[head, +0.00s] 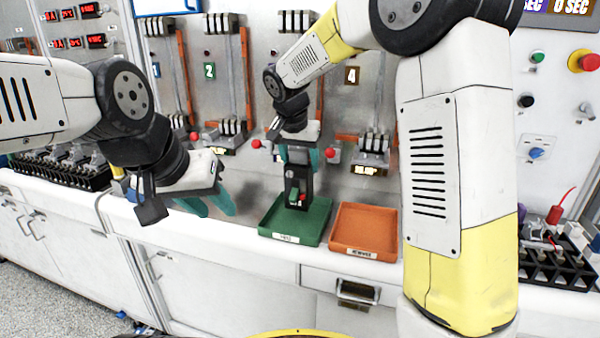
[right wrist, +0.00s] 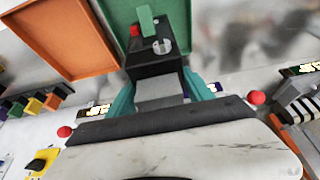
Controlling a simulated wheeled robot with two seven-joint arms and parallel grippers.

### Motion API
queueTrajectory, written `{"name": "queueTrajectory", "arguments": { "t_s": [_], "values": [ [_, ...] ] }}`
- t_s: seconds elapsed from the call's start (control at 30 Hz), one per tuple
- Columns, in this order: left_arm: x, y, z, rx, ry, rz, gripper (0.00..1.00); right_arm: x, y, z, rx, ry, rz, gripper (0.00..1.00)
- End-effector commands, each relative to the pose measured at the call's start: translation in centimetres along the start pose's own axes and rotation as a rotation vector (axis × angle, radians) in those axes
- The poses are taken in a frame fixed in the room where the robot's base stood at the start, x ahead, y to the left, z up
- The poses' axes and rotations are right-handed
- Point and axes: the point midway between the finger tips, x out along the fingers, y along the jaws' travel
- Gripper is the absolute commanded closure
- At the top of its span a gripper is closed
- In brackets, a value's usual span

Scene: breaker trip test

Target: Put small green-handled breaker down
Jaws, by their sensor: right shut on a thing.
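The small green-handled breaker (head: 293,188) is a dark upright block with a green handle and a red spot. My right gripper (head: 299,156) is shut on its upper part from above. In the right wrist view the teal fingers of my right gripper (right wrist: 158,88) lie on both sides of the breaker (right wrist: 150,62). The breaker is over the green tray (head: 318,222), its lower end within the tray's outline; I cannot tell if it touches the floor. The tray also shows in the right wrist view (right wrist: 114,12). My left gripper (head: 207,205) is open and empty, left of the tray.
An orange tray (head: 365,229) stands right beside the green tray. Behind are a metal panel with numbered bays and red-knobbed levers. Black terminal racks stand at the far left (head: 60,168) and right (head: 560,255). The white counter between my left gripper and the green tray is clear.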

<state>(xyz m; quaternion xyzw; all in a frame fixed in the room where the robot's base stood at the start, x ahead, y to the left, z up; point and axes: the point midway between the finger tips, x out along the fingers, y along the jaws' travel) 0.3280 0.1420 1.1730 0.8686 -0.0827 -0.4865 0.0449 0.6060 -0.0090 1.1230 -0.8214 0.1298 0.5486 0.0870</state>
Motion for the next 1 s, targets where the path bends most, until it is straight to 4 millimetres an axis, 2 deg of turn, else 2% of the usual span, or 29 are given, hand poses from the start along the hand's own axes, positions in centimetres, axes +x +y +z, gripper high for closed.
{"name": "queueTrajectory", "arguments": {
  "t_s": [0.23,0.63,0.67,0.7,0.77,1.0],
  "values": [
    [0.0,0.0,0.0,0.0,0.0,0.0,0.64,3.1,-0.1,1.0,-0.001,0.0,0.001,1.0],
    [0.0,0.0,0.0,0.0,0.0,0.0,0.64,3.6,-0.1,1.3,0.0,0.001,0.0,1.0],
    [0.0,0.0,0.0,0.0,0.0,0.0,0.64,3.7,-0.1,1.3,0.0,0.0,0.001,0.36],
    [0.0,0.0,0.0,0.0,0.0,0.0,0.64,3.7,-0.1,1.3,0.0,0.0,0.001,0.28],
    [0.0,0.0,0.0,0.0,0.0,0.0,0.64,3.6,-0.1,1.3,0.0,0.0,0.001,0.18],
    [0.0,0.0,0.0,0.0,0.0,0.0,0.64,3.6,0.0,1.3,0.0,0.0,0.001,0.18]
  ]
}}
